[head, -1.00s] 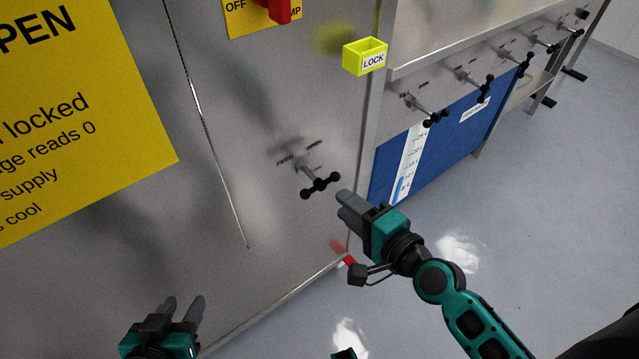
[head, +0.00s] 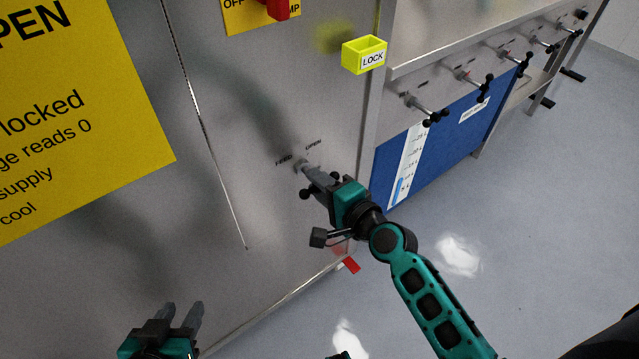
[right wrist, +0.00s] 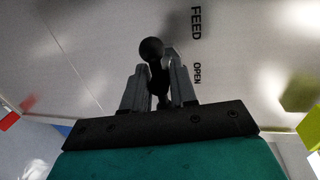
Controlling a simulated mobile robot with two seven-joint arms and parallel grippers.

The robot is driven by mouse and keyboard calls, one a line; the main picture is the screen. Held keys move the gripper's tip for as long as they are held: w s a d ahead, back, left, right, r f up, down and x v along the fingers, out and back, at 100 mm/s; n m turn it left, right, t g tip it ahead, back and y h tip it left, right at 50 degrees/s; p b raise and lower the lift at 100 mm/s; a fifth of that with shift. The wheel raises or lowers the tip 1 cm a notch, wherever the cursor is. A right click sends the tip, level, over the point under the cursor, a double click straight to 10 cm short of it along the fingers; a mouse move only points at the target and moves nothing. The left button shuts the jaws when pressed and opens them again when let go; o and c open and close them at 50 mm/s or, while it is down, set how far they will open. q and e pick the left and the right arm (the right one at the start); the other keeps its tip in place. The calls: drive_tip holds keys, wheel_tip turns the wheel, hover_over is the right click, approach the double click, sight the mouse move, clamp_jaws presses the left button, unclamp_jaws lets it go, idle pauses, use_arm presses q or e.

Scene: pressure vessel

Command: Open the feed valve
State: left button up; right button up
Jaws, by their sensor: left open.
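The feed valve's black bar handle with round knobs (head: 305,194) sits on the steel panel below the FEED and OPEN lettering. My right gripper (head: 318,182) is at the handle and covers most of it in the head view. In the right wrist view, the handle (right wrist: 156,66) lies between the two fingers of my right gripper (right wrist: 159,78), one knob standing out past them. Whether the fingers press on it I cannot tell. My left gripper (head: 183,318) is open and empty at the lower left, away from the valve.
A yellow LOCK box (head: 364,54) is on the panel at upper right. A red switch (head: 277,9) is at the top. A yellow sign (head: 75,130) covers the left. More valves (head: 432,115) line the bench to the right. The floor (head: 520,240) there is clear.

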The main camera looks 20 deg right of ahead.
drive_tip(key=shift+f, duration=0.1)
clamp_jaws()
